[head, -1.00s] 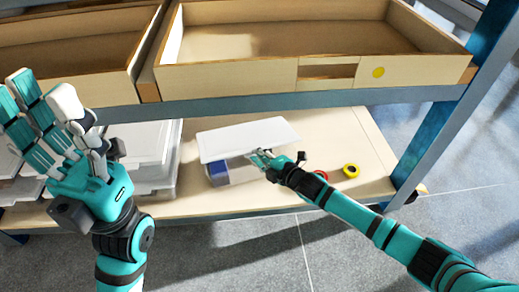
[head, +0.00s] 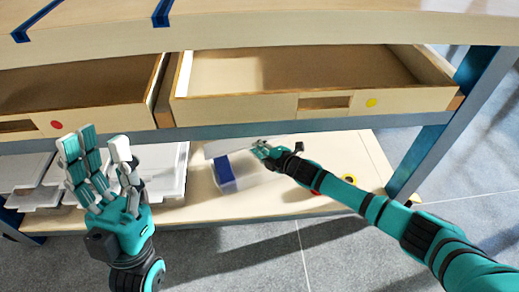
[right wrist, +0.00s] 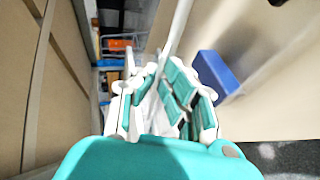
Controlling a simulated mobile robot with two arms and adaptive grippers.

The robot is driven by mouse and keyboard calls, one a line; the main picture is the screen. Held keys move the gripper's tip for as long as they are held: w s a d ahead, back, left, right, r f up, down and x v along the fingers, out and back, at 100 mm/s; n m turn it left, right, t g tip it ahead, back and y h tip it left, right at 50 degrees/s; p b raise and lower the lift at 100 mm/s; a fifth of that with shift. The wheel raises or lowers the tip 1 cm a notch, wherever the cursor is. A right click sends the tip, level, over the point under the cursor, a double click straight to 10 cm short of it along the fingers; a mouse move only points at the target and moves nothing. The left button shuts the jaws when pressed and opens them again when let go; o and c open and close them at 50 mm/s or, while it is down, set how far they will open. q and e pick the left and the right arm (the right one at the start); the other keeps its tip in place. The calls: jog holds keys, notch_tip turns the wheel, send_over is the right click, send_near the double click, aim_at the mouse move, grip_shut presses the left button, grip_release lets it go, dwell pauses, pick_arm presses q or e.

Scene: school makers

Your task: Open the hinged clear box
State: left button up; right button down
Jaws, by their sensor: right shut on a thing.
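The hinged clear box (head: 240,181) stands on the lower shelf, with a blue block (head: 223,169) seen at its left end. Its pale lid (head: 228,147) is raised and shows as a narrow, tilted strip. My right gripper (head: 261,149) is shut on the lid's edge. In the right wrist view the lid (right wrist: 179,28) runs edge-on between the fingers (right wrist: 158,95), and the blue block (right wrist: 216,78) is to their right. My left gripper (head: 98,165) is open and empty, fingers spread upward, left of the box and in front of the stacked containers.
Several pale lidded containers (head: 165,165) stand left of the box. Two wooden drawers hang above, the right one (head: 240,108) with a yellow dot. The shelf's right end (head: 365,150) is mostly clear.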

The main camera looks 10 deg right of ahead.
jog(key=shift+w+d+r, duration=0.1)
jog(key=shift+r, duration=0.05)
jog(key=c, duration=1.5)
grip_release()
jog(key=v, duration=1.2)
